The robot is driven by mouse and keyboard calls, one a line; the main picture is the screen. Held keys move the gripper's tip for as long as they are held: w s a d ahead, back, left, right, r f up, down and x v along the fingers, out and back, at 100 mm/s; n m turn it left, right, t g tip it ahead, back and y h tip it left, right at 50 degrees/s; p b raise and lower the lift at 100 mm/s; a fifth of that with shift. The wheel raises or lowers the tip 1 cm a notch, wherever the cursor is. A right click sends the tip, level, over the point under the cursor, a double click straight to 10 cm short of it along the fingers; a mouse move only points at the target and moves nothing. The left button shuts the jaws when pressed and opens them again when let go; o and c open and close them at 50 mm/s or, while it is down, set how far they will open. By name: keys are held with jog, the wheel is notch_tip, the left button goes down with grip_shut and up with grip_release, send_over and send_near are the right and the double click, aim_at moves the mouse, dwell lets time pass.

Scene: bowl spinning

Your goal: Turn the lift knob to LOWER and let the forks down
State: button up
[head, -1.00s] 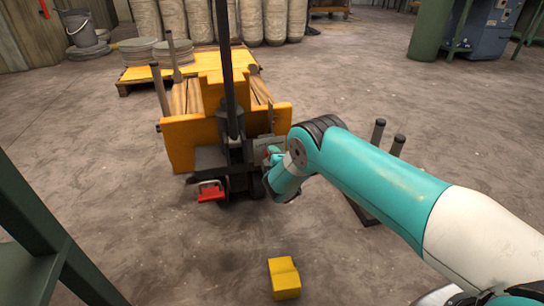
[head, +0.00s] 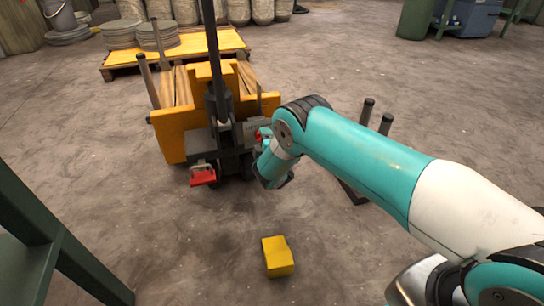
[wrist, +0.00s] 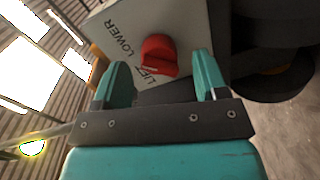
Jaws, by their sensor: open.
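The red lift knob (wrist: 158,55) sits on a grey plate (wrist: 118,60) lettered LOWER and LIFT in the wrist view. A pale mark on the knob lies close to the word LIFT. My gripper (wrist: 162,72) is open. Its two teal fingers are on either side of the knob, which appears between and just beyond the tips; contact cannot be told. In the head view a bit of red, probably the knob (head: 259,136), shows beside the mast of the yellow lift truck (head: 180,132), with my wrist near it. The forks cannot be made out.
A red pedal (head: 203,175) is low on the truck's front. A yellow block (head: 278,257) lies on the floor in front. A yellow pallet (head: 118,62) with grey discs is behind. Green framing (head: 35,225) stands at left. Open floor lies around the truck.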

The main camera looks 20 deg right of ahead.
jog(key=s+r+p, duration=0.1)
jog(key=s+p, duration=1.4)
jog(key=p, duration=0.1)
jog(key=shift+s, duration=0.3)
jog(key=shift+a+r, duration=0.1)
